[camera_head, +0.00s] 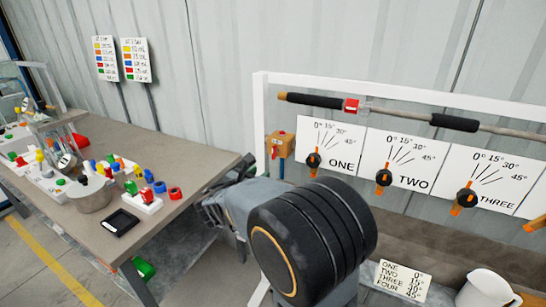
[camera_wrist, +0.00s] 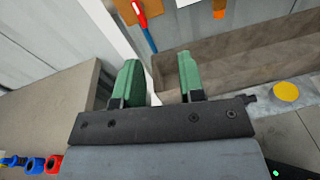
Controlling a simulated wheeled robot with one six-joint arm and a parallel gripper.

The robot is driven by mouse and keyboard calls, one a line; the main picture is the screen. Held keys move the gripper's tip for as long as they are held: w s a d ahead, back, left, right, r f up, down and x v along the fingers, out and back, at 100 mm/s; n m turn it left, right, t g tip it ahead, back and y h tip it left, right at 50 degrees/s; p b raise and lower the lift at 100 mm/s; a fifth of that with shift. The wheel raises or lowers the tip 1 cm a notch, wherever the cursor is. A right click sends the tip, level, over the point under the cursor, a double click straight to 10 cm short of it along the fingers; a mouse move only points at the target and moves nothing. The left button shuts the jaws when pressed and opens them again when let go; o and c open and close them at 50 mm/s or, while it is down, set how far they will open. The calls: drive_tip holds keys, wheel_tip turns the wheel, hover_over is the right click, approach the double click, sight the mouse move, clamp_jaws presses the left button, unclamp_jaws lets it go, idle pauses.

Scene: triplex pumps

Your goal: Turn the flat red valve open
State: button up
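A small red valve handle (camera_head: 275,149) is on an orange-brown block fixed to the white frame, left of the dial panel marked ONE. In the wrist view, a red handle (camera_wrist: 139,9) with a blue part below it shows at the top edge, partly cut off, against an orange-brown board. My gripper (camera_wrist: 159,76) is open and empty, its two green fingers apart and short of the handle in the picture. In the head view my gripper (camera_head: 211,208) is dark, partly hidden behind my arm, below and left of the valve.
A workbench (camera_head: 188,158) with a metal pot (camera_head: 91,195) and colourful small parts stands at left. Dial panels (camera_head: 331,147) line the white frame (camera_head: 259,115). A padded bar (camera_head: 420,117) runs above them. A white jug (camera_head: 487,290) stands at lower right.

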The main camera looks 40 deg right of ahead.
sight(273, 151)
drive_tip(key=w+d, duration=0.3)
drive_tip(key=d, duration=0.1)
drive_tip(key=w+d+n+t, duration=0.1)
drive_tip(key=w+d, duration=0.2)
drive_tip(key=w+d+n+p, duration=0.1)
drive_tip(key=w+d, duration=0.1)
drive_tip(key=d, duration=0.2)
drive_tip(key=shift+w+d+r+t, duration=0.2)
drive_tip(key=shift+w+d+t, duration=0.1)
drive_tip(key=shift+w, duration=0.1)
drive_tip(key=shift+c, duration=0.2)
clamp_jaws()
